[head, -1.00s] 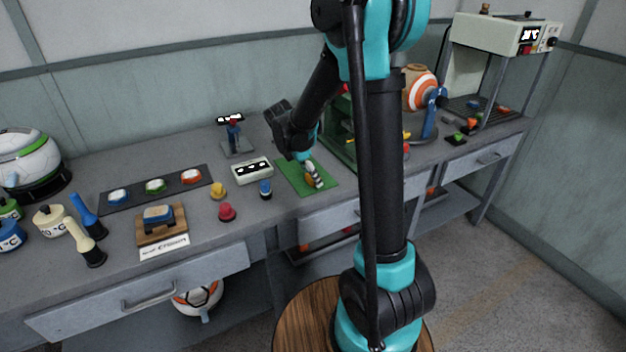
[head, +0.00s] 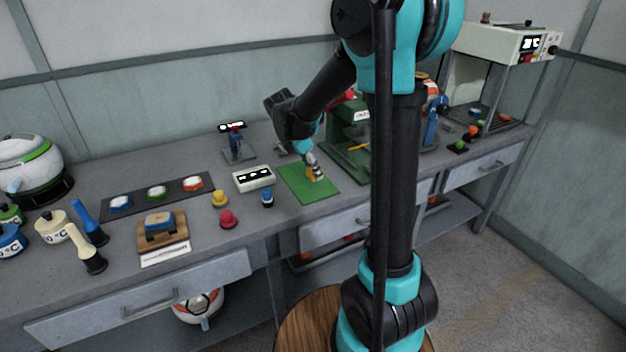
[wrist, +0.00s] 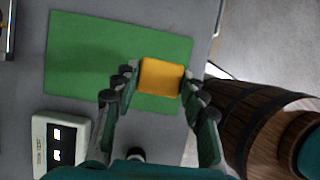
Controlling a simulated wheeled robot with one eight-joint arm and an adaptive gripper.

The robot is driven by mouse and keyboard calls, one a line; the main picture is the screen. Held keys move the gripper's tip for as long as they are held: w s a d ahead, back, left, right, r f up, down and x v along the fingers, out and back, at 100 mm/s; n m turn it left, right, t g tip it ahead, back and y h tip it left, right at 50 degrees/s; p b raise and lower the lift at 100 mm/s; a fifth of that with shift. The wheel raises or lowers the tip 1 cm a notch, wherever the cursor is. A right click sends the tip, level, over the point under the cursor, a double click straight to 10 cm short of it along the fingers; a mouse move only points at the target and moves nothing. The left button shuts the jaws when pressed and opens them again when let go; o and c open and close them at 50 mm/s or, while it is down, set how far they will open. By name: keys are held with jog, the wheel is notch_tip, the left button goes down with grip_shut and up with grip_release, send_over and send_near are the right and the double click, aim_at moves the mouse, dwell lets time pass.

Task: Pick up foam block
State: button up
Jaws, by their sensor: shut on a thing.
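The foam block (wrist: 161,78) is an orange-yellow block in the wrist view, between the fingertips of my gripper (wrist: 157,85). My gripper is shut on it, with one finger on each side. In the head view my gripper (head: 314,174) points down over the green mat (head: 300,188), and only a little of the yellow block shows there. The green mat also shows in the wrist view (wrist: 90,60), below the block. I cannot tell whether the block touches the mat.
A white display box (head: 254,177) stands left of the mat. A green press (head: 350,135) stands right behind the mat. A wooden barrel-like stool (wrist: 262,125) is near the bench edge.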

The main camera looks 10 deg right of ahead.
notch_tip(320, 180, up, 15)
jog(key=shift+f, duration=0.15)
jog(key=o, duration=0.4)
jog(key=c, duration=0.5)
